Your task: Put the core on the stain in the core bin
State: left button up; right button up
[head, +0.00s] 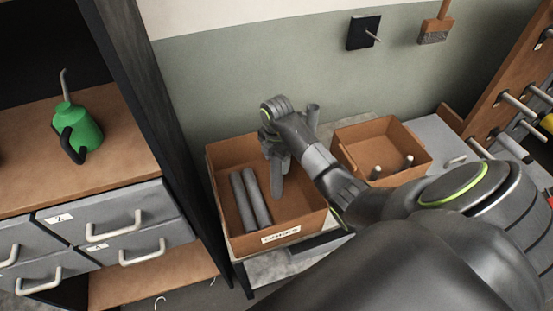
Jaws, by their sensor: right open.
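The core bin (228,165) is an open brown box with a paper label on its front, left of centre in the head view. Two long grey cores (245,200) lie side by side inside it, in its left part. My left gripper is out of view. No stain shows; my right arm hides much of the lower right.
A second brown box (345,155) with small pegs stands right of the bin. A wooden cabinet with grey drawers (105,225) and a green oil can (80,130) is at left. A wooden rack with pegs (500,100) stands at right.

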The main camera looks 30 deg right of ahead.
notch_tip(320, 180, up, 12)
jog(key=p, duration=0.4)
jog(key=shift+p, duration=0.4)
jog(key=shift+f, duration=0.1)
